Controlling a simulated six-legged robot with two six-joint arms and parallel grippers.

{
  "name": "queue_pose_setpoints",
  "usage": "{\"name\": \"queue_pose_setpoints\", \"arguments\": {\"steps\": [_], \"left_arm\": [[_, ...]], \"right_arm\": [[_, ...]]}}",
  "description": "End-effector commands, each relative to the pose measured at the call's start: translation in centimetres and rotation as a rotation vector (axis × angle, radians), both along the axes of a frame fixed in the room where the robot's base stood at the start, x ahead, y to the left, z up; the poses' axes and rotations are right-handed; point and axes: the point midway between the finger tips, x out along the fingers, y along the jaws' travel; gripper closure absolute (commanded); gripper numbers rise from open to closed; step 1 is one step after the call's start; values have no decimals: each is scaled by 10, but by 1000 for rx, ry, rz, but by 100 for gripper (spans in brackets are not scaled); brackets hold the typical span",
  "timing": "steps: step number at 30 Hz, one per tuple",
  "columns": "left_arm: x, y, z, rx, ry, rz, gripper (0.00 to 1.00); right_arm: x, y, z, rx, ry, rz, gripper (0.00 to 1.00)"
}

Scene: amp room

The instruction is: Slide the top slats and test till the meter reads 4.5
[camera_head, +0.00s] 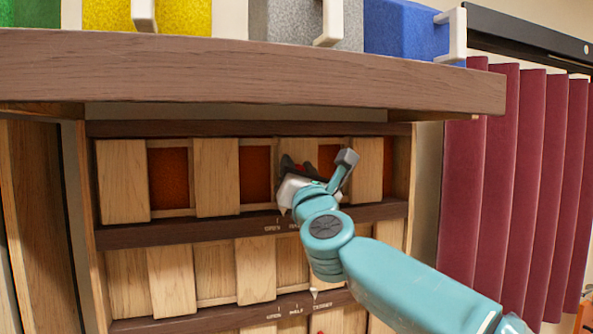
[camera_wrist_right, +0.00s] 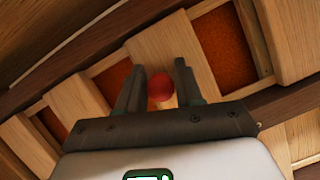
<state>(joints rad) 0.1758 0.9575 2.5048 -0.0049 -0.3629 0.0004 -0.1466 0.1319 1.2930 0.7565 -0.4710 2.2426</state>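The top row of wooden slats (camera_head: 217,177) sits in the cabinet, with dark red openings (camera_head: 169,178) between the slats. My right gripper (camera_head: 303,165) is in front of this row, right of the middle. In the right wrist view my right gripper (camera_wrist_right: 158,85) has its two fingers apart, one each side of a red round knob (camera_wrist_right: 160,88) in front of a slat (camera_wrist_right: 165,47). Gaps show between knob and fingers. A white pointer (camera_head: 282,209) shows below the row by the lettering, which my gripper and arm partly cover. No meter is in view, nor is my left gripper.
A lower row of slats (camera_head: 171,280) has its own pointer (camera_head: 314,292) and lettering. A brown shelf (camera_head: 250,75) overhangs the slats, with yellow, grey and blue blocks (camera_head: 400,27) on it. Dark red curtains (camera_head: 485,150) hang at the right.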

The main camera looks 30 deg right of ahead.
Motion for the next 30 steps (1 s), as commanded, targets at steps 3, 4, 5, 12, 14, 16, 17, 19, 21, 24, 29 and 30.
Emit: {"name": "queue_pose_setpoints", "arguments": {"steps": [3,4,5,12,14,16,17,19,21,24,29,30], "left_arm": [[0,0,0,0,0,0,46],[0,0,0,0,0,0,46],[0,0,0,0,0,0,46],[0,0,-5,0,0,0,46],[0,0,-11,0,0,0,46],[0,0,-21,0,0,0,46],[0,0,-26,0,0,0,46],[0,0,-36,0,0,0,46],[0,0,-46,0,0,0,46],[0,0,-57,0,0,0,46],[0,0,-69,0,0,0,46],[0,0,-71,0,0,0,46]], "right_arm": [[0,1,1,0,-1,1,46],[0,1,1,0,-1,1,46],[0,1,1,0,-1,1,46],[-4,5,-3,1,-1,2,46],[-11,9,-7,0,-2,4,46],[-22,13,-14,1,-3,3,46],[-28,15,-18,1,-2,6,46],[-44,22,-25,1,-4,5,46],[-61,28,-32,1,-5,6,46],[-85,37,-41,1,-4,7,46],[-115,49,-52,0,-3,5,46],[-121,52,-55,0,-1,5,46]]}}
